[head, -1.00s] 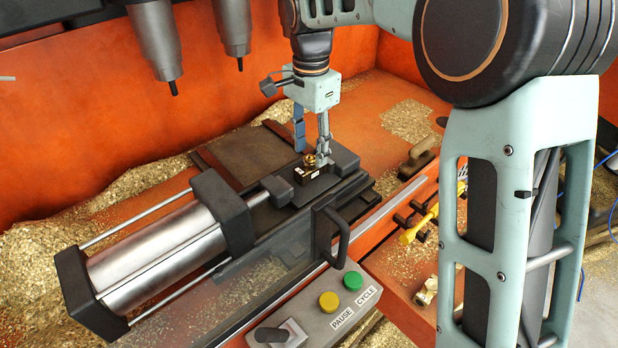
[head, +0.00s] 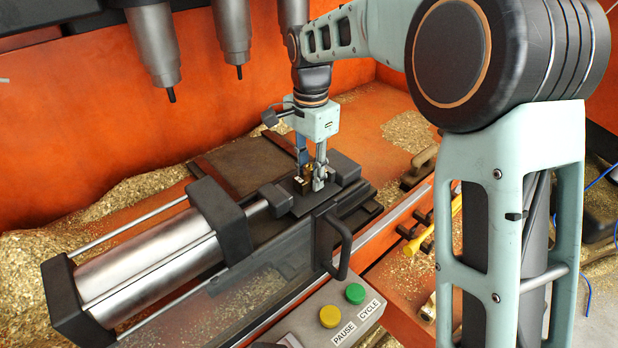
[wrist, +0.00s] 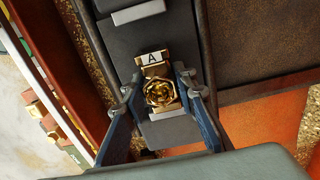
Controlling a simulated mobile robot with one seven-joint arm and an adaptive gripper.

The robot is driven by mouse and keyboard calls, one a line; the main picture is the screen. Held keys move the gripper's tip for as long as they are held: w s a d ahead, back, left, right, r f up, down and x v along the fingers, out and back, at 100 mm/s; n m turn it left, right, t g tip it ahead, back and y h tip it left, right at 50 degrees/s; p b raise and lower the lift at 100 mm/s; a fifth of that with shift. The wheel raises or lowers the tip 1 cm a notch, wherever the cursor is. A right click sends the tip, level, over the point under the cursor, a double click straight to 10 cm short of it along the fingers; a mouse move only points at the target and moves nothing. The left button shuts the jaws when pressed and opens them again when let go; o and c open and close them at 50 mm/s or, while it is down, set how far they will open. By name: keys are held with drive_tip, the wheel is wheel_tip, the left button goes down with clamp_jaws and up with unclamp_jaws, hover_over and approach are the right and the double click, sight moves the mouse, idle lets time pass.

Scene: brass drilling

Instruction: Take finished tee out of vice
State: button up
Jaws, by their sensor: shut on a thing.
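The tee (wrist: 160,92) is a brass fitting with a round open port facing up and a block end marked "A" in the wrist view. It sits in the vice between the left jaw (head: 275,196) and the right jaw (head: 344,168). My gripper (head: 311,178) points straight down, with its fingers shut on the tee from both sides. In the wrist view, dark floor shows between the "A" end and the light-faced jaw (wrist: 138,13). The fingers partly hide the tee in the head view.
A black handle (head: 332,245) stands in front of the vice, with yellow PAUSE (head: 330,316) and green CYCLE (head: 355,293) buttons nearer. A brush (head: 420,165) and yellow tool (head: 420,240) lie at right.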

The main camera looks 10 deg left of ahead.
sight(311, 167)
clamp_jaws()
drive_tip(key=shift+r, duration=0.1)
wheel_tip(311, 167, up, 7)
drive_tip(key=p, duration=0.6)
idle(0.3)
